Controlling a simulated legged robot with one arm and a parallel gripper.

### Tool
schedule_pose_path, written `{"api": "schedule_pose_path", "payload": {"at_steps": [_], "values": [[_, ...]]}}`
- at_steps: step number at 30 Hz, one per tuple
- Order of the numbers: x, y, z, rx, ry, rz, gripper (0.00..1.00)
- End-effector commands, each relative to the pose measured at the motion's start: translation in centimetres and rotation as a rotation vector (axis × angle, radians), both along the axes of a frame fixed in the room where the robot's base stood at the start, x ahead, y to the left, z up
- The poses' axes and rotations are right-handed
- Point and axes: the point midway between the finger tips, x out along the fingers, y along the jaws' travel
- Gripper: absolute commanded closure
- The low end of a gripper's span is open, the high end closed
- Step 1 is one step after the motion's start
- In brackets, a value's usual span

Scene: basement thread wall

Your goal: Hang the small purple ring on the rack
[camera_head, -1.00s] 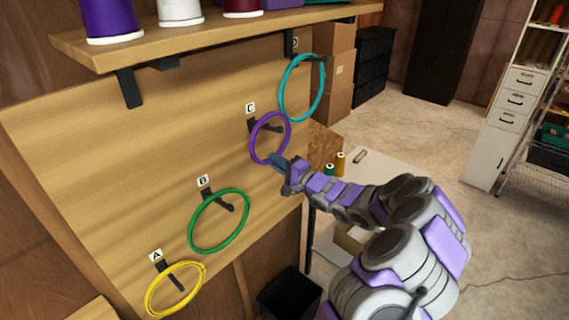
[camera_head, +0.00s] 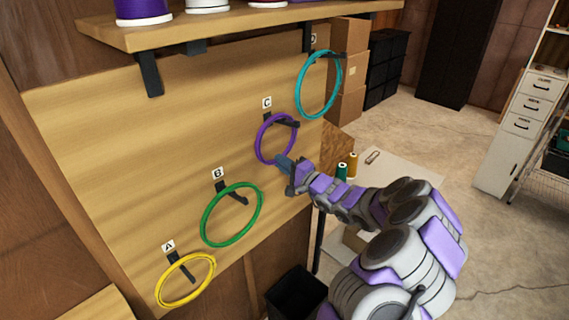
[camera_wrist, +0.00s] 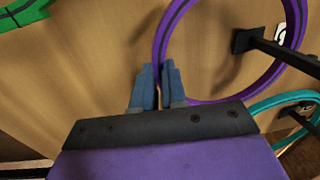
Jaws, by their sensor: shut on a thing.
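The small purple ring (camera_head: 257,146) is upright at peg C (camera_head: 287,123) on the wooden board. My gripper (camera_head: 282,162) is shut on its lower edge; in the wrist view the blue fingers (camera_wrist: 160,85) pinch the ring (camera_wrist: 266,79). In the wrist view, the dark peg (camera_wrist: 285,55) starts inside the ring's outline and its shaft crosses in front of the ring's right side, so the peg appears to pass through the ring. Whether the ring rests on the peg cannot be told.
A teal ring (camera_head: 299,88) hangs at peg D, a green ring (camera_head: 205,220) at B and a yellow ring (camera_head: 160,287) at A. A shelf with spools (camera_head: 240,27) juts out above the board. A black bin (camera_head: 296,292) stands below. Open floor lies to the right.

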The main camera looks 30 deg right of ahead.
Motion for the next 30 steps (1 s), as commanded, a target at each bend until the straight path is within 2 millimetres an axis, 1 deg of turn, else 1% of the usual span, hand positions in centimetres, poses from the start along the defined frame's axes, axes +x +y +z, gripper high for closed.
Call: {"api": "schedule_pose_path", "payload": {"at_steps": [5,6,15,20,22,30], "values": [[-0.02,-0.38,-0.08,0.002,0.0,-0.001,1.0],[-0.02,-0.39,-0.08,0.002,0.0,-0.001,0.87],[-0.02,-0.36,-0.07,0.002,0.0,-0.001,0.59],[-0.01,-0.14,-0.01,0.0,0.0,0.0,0.58],[-0.02,-0.12,-0.02,0.0,0.0,0.0,0.53],[-0.26,-0.54,-0.09,0.004,-0.001,-0.002,0.53]]}}
